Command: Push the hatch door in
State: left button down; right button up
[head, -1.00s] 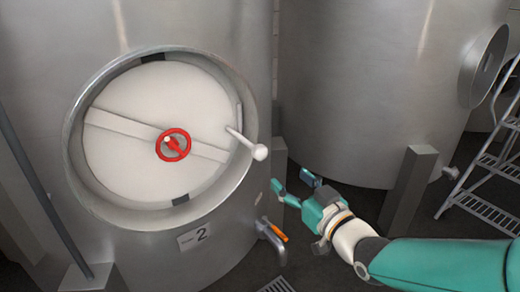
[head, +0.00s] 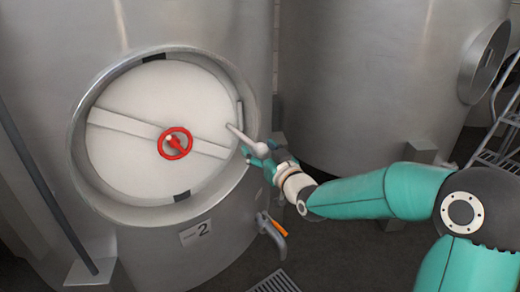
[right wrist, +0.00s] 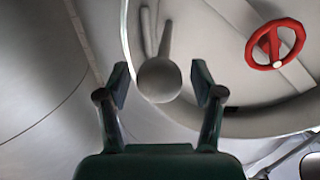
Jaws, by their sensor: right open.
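The hatch door (head: 138,110) is a pale round plate with a grey crossbar, set inside the round metal rim of the tank marked 2. A red handwheel (head: 175,143) sits at its middle and also shows in the right wrist view (right wrist: 276,44). A pale handle with a ball end (head: 240,134) sticks out from the door's right edge. My right gripper (head: 262,150) is at the handle's ball end. In the right wrist view the open fingers (right wrist: 160,88) stand on both sides of the ball (right wrist: 158,79), with gaps visible. My left gripper is out of view.
A tap with an orange lever (head: 272,229) sits below my right forearm. A second tank (head: 370,90) stands behind on the right, with a ladder (head: 500,150) at the far right. A thin grey pole (head: 45,190) runs down on the left.

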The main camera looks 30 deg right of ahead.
jog(key=shift+c, duration=0.2)
grip_shut()
